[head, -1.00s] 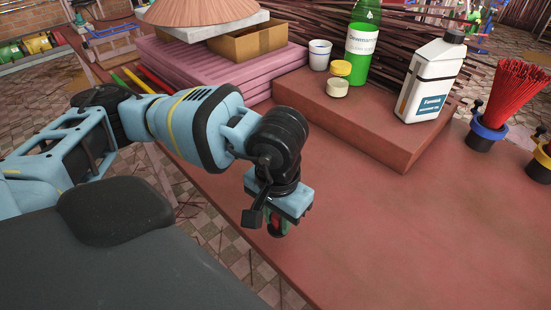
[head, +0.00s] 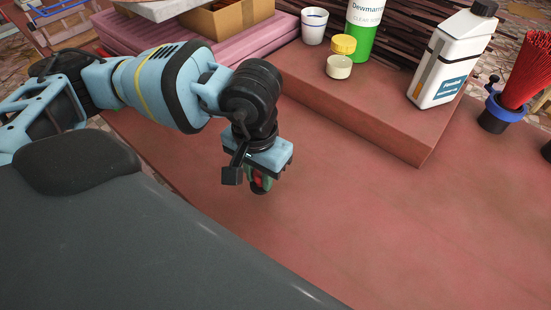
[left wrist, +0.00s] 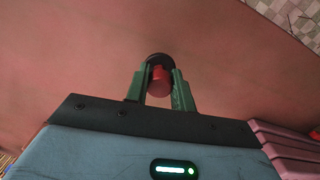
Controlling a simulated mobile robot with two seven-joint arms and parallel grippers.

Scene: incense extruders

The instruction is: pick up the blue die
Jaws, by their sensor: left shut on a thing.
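My left gripper (head: 259,180) is low over the near left part of the red table. In the left wrist view its green fingers (left wrist: 160,90) are shut on a small red and black piece (left wrist: 160,82), a red cylinder with a black round end. No blue shows on this piece, and the fingers hide part of it. I cannot tell whether it touches the table. The blue thing that shows best is the collar of a black cup (head: 497,112) at the right, holding red sticks. My right gripper is not in view.
A raised red slab (head: 385,120) carries a white cup (head: 314,27), a yellow-lidded jar (head: 340,60), a green bottle (head: 365,30) and a white jug (head: 452,58). A cardboard box (head: 222,20) stands at the back left. The table front (head: 370,220) is clear.

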